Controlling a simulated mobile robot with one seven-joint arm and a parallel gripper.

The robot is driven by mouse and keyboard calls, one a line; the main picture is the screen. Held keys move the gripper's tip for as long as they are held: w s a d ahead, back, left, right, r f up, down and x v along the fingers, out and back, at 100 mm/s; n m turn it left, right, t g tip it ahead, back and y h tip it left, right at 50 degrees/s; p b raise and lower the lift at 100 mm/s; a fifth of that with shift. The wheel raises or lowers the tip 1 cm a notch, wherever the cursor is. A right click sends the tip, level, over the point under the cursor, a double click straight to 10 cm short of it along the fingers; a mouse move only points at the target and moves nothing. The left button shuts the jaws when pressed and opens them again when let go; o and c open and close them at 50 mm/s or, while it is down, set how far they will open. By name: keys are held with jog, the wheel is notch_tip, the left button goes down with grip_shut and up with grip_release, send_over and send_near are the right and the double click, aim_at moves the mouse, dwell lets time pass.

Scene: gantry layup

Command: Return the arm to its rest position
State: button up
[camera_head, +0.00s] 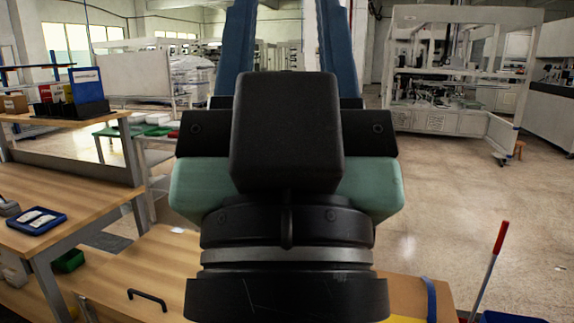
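My gripper (286,20) fills the middle of the head view, close to the camera. Its two blue fingers point up and away, and their tips run to the top edge of the picture. The fingers stand apart, with the background showing between them, and I see nothing held. The black block, green-grey housing and dark round wrist below them are my own arm. They hide the floor and part of the bench behind.
A wooden workbench (70,210) stands at left with a blue tray (36,221) and, on its shelf, a dark organiser (72,109). A black handle (147,299) lies front left. A red-handled tool (488,265) stands front right. Open floor (450,190) lies to the right, before a white machine frame (440,120).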

notch_tip(320, 180, up, 14)
jog(key=p, duration=1.2)
jog(key=shift+r, duration=0.2)
